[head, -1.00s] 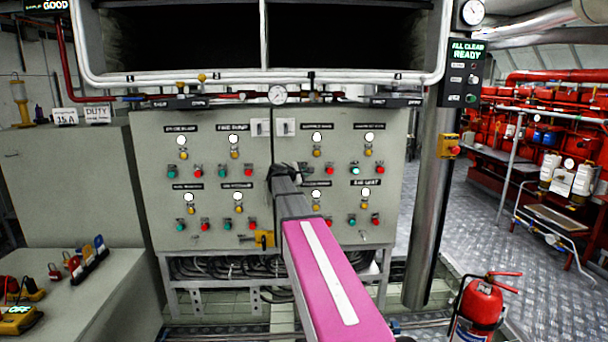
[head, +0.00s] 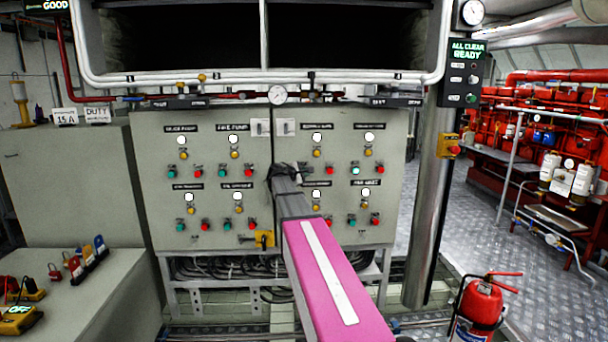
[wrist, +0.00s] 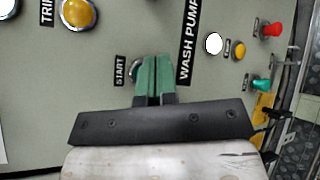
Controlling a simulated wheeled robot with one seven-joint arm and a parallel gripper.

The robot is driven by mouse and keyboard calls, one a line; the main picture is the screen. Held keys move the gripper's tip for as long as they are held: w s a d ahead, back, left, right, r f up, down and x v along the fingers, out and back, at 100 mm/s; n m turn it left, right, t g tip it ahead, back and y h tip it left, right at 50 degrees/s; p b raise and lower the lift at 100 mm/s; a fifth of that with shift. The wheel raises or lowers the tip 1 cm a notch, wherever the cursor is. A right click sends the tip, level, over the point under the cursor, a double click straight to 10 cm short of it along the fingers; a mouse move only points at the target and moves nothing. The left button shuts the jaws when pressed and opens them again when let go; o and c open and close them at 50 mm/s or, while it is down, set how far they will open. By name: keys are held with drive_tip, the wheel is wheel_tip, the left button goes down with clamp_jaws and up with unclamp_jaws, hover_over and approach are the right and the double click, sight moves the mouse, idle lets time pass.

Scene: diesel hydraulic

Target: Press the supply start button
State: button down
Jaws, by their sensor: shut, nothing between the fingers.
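My gripper (wrist: 153,80) is shut and empty, with its green fingertips together in front of the grey panel in the wrist view. A "START" label (wrist: 120,71) lies just left of the fingers. A silver button rim (wrist: 135,69) shows between that label and the fingers. The fingers hide most of this start button, and whether they touch it cannot be told. In the head view my arm reaches the middle of the control cabinet (head: 203,150), and its dark end (head: 285,180) hides the fingertips. The cabinet labels are too blurred to pick out "supply".
In the wrist view, a "TRIP" amber lamp (wrist: 79,12) is upper left and a "WASH PUMP" label (wrist: 188,40) is right. Beyond are a red button (wrist: 271,30) and a green button (wrist: 262,83).

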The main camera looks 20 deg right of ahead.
drive_tip(key=shift+w, duration=0.35)
drive_tip(key=shift+w+d, duration=0.2)
drive_tip(key=shift+w, duration=0.25)
idle(0.8)
idle(0.3)
drive_tip(key=shift+s+a, duration=0.25)
drive_tip(key=shift+s, duration=0.65)
drive_tip(key=s, duration=0.2)
drive_tip(key=s+a, duration=0.1)
drive_tip(key=s, duration=0.1)
drive_tip(key=shift+s+a, duration=0.2)
drive_tip(key=shift+s, duration=0.2)
idle(0.5)
